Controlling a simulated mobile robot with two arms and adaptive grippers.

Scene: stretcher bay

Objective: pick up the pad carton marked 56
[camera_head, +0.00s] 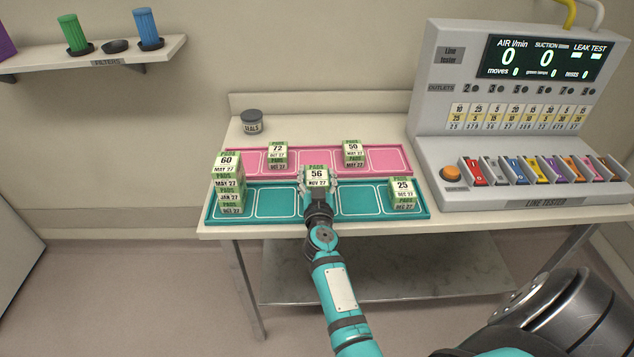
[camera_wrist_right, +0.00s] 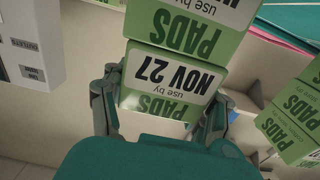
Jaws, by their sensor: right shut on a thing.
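The pad carton marked 56 (camera_head: 317,176), green and white with a NOV 27 date, is near the middle of the teal tray (camera_head: 370,203). My right gripper (camera_head: 318,193) is shut on it from the front, and the gripper hides its lower part. I cannot tell whether it touches the tray. In the right wrist view, a carton face reading NOV 27 and PADS (camera_wrist_right: 170,82) shows upside down between the fingers of my right gripper (camera_wrist_right: 160,105). A similar green and white face adjoins it above. My left gripper is not in view.
A carton stack topped by 60 (camera_head: 229,165) stands at the teal tray's left, cartons topped by 25 (camera_head: 402,190) at its right. The pink tray (camera_head: 315,158) behind holds cartons topped by 72 (camera_head: 278,150) and 50 (camera_head: 353,150). The line tester (camera_head: 520,120) stands right.

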